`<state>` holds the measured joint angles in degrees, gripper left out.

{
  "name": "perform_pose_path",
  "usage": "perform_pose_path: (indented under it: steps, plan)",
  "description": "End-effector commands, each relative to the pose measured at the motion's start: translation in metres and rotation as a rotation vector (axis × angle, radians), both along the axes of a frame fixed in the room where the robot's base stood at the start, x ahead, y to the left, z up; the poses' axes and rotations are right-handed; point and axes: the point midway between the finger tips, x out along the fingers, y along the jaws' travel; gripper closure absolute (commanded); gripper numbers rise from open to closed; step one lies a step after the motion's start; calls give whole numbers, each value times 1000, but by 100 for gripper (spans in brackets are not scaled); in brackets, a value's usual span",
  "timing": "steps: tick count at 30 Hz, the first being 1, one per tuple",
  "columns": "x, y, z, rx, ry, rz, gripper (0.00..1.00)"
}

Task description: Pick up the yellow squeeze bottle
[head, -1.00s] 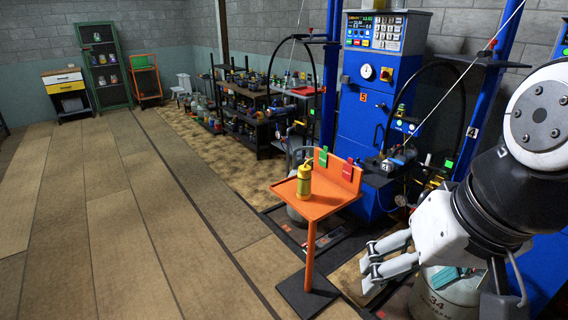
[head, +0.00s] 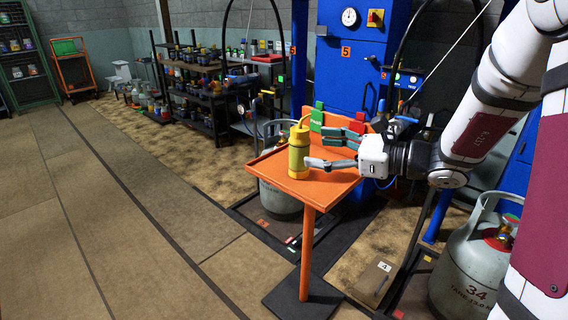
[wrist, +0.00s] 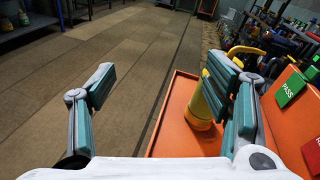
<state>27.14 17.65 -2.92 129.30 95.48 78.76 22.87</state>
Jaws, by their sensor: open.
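The yellow squeeze bottle (head: 299,152) stands upright on the orange stand's tray (head: 270,172). My gripper (head: 313,148) is open and level with the bottle, just to its right in the head view, with its fingers pointing toward it. In the wrist view the gripper (wrist: 163,82) shows two spread teal-padded fingers with nothing held between them. There the bottle (wrist: 199,108) is beside and partly hidden behind the right finger, not centred between the fingers. Whether that finger touches it I cannot tell.
The tray has a raised back panel with a green PASS tag (wrist: 290,88) and a red tag (head: 357,126), close to my gripper. A grey gas cylinder (head: 470,262) stands at the right. A blue cabinet (head: 350,60) is behind. The floor at left is clear.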

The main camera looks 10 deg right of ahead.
Motion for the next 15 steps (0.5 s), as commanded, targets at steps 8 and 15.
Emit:
perform_pose_path:
  steps: [8, 15]
  plan:
    - [42, -66, -54, 206, 29, -225, 29]
    - [68, -54, -56, 223, 28, -241, 29]
